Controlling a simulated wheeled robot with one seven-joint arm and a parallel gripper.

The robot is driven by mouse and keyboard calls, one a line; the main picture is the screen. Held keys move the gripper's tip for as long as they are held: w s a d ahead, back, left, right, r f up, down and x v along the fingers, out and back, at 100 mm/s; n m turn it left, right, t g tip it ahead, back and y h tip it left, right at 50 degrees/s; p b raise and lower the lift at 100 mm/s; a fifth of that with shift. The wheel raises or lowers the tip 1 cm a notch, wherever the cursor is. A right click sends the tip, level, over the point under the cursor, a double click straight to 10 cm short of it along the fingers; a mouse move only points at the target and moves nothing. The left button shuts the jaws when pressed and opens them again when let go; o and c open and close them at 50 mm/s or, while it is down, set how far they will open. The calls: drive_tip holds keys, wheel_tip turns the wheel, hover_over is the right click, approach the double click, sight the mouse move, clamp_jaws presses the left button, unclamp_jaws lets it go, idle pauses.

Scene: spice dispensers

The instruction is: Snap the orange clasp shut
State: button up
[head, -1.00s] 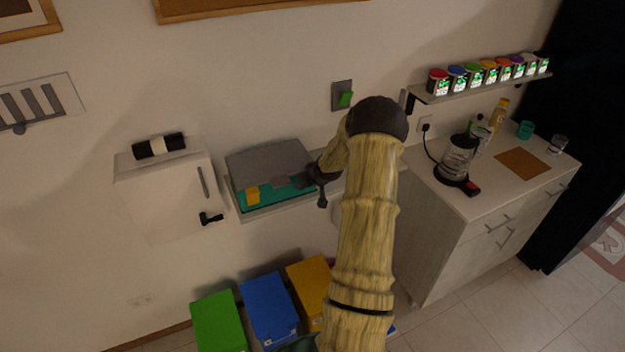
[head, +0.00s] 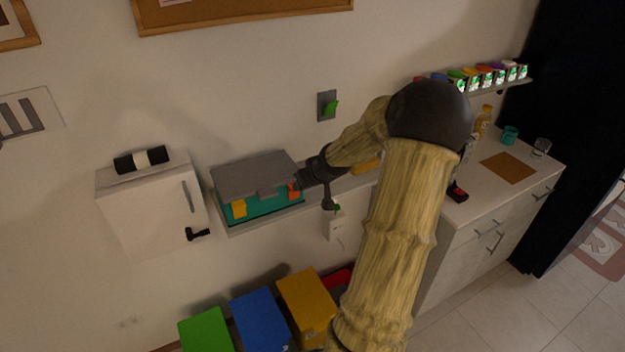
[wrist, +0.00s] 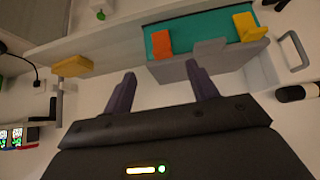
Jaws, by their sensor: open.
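The case has a teal body (head: 262,211) and a grey lid (head: 250,172) lowered over it, and sits on a wall shelf. The orange clasp (head: 293,190) is at the right end of its front; it also shows in the wrist view (wrist: 161,43). A yellow clasp (head: 239,208) is at the other end, with a grey latch (head: 265,193) between. My gripper (head: 303,178) is at the case's right end, close to the orange clasp. In the wrist view its open, empty fingers (wrist: 161,72) point toward the orange clasp. I cannot tell whether they touch the case.
A white cabinet (head: 150,205) hangs left of the case. A yellow block (head: 366,165) lies farther right on the shelf (head: 235,231). A green switch (head: 330,107) is on the wall above. Coloured bins (head: 262,318) stand below. A counter (head: 465,200) is at the right.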

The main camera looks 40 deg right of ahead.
drive_tip(key=shift+v, duration=1.5)
drive_tip(key=a+f+n+g+y, duration=0.1)
drive_tip(key=a+f+n+g, duration=0.15)
drive_tip(key=a, duration=1.15)
drive_tip(key=s+a+g+b, duration=0.1)
drive_tip(key=s+a, duration=0.5)
drive_tip(key=a, duration=0.3)
drive_tip(key=s+a+f+g+y+b, duration=0.1)
drive_tip(key=s+a, duration=0.5)
drive_tip(key=a, duration=0.4)
drive_tip(key=shift+s+f+b, duration=0.2)
drive_tip(key=shift+s+b, duration=0.2)
drive_tip(key=shift+n+g, duration=0.25)
drive_tip(key=shift+d, duration=0.1)
